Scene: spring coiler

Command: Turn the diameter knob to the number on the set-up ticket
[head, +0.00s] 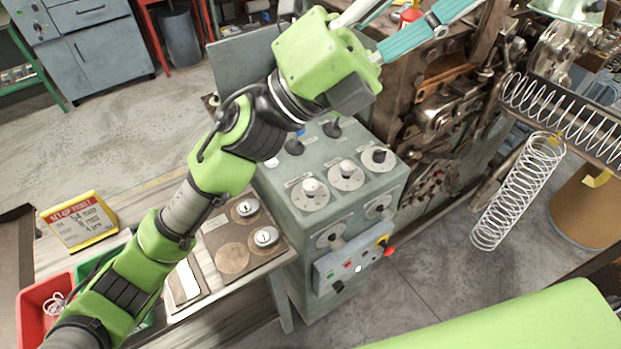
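The set-up ticket (80,222) stands at the left in a yellow frame with a red heading; its handwritten lines are too small to read surely. The labels are too small to tell which is the diameter knob. My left arm crosses over the cabinet, its wrist above the knobs. Teal links show beyond the wrist; no fingertips can be made out. My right gripper is not in view.
A bench left of the cabinet holds a board with round metal pieces (266,237), a red bin (38,300) and a green bin. The coiling machine (440,110) stands behind right. A large spring (518,190) hangs at the right. Open floor lies right of the cabinet.

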